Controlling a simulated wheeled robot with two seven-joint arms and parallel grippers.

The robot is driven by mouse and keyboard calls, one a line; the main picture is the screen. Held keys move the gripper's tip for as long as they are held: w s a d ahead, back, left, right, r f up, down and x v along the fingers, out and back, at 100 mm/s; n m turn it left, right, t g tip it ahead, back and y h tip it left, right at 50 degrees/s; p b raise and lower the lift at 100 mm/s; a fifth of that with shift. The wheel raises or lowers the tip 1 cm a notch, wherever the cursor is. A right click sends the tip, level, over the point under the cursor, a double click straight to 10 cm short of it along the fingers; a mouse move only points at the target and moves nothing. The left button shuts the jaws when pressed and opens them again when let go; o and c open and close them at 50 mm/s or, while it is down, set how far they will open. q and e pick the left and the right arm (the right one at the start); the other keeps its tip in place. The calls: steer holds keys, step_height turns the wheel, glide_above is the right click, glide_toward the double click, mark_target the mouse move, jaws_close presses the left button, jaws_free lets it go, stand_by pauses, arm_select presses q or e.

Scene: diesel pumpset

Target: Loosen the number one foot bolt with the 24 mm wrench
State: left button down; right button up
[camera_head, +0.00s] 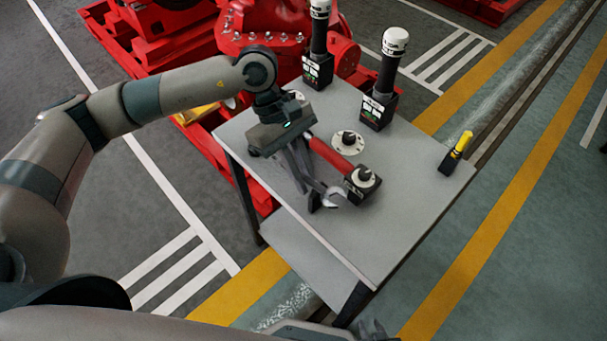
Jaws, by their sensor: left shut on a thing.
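My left gripper (308,186) is over the grey table, pointing down, with its fingers shut on a grey metal wrench. The wrench (334,196) shows its open-ended jaw just past the fingertips; the rest is mostly hidden by the gripper, and no size marking is readable. I cannot tell whether it touches the tabletop. The red diesel pumpset (262,42) stands behind the table. I cannot make out which of its bolts is the number one foot bolt. A small dark part at the bottom edge may be my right gripper (373,329); its jaws are unclear.
The table (408,185) also holds a red-handled tool with a black dial head (362,181), a white round dial piece (347,142), two black posts with white caps (318,45) (385,80), and a yellow-and-black item (456,152). The table's right front is clear.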

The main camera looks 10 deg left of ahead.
arm_select(q)
steer(key=shift+f+b, duration=0.35)
steer(key=c, duration=1.7)
jaws_free()
steer(key=b+v, duration=0.3)
steer(key=v, duration=1.4)
steer(key=shift+a+r, duration=0.15)
steer(key=shift+r, duration=0.05)
